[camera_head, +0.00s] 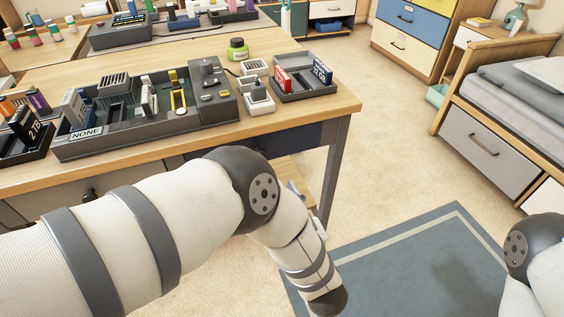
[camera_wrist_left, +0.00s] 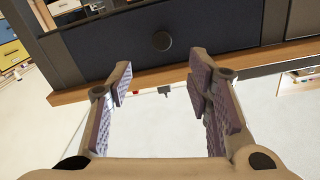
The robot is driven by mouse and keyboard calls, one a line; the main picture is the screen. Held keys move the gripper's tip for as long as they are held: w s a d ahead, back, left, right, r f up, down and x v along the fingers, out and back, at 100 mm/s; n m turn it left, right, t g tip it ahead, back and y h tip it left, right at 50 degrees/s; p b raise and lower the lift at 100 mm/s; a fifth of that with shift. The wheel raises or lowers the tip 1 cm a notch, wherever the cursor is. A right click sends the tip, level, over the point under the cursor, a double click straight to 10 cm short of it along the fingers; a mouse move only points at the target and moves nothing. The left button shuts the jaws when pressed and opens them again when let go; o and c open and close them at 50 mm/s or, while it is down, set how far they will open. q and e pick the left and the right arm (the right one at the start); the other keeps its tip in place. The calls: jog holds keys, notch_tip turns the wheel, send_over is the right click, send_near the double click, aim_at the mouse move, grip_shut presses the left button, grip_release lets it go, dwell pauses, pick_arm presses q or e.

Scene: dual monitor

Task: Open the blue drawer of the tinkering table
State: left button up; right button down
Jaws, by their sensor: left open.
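The tinkering table (camera_head: 330,105) stands in front of me with its blue drawer (camera_head: 300,140) under the right part of the top. The drawer looks shut and flush, and my left arm hides part of its front. In the left wrist view the dark blue drawer front (camera_wrist_left: 215,28) bears a round dark knob (camera_wrist_left: 161,41). My left gripper (camera_wrist_left: 160,80) is open and empty, its fingers pointing at the drawer front with the knob between their lines, apart from it. My right gripper is out of view; only part of that arm shows at the right edge.
Grey trays (camera_head: 150,135) with small parts cover the table top. A dark table leg (camera_head: 338,170) stands right of the drawer. A blue-grey rug (camera_head: 410,260) and open floor lie to the right, with a bed (camera_head: 500,110) beyond.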

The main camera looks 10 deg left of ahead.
pick_arm(q)
jog(key=x, duration=1.2)
jog(key=shift+a+b, duration=0.25)
jog(key=shift+b, duration=0.15)
jog(key=shift+r, duration=0.1)
grip_shut()
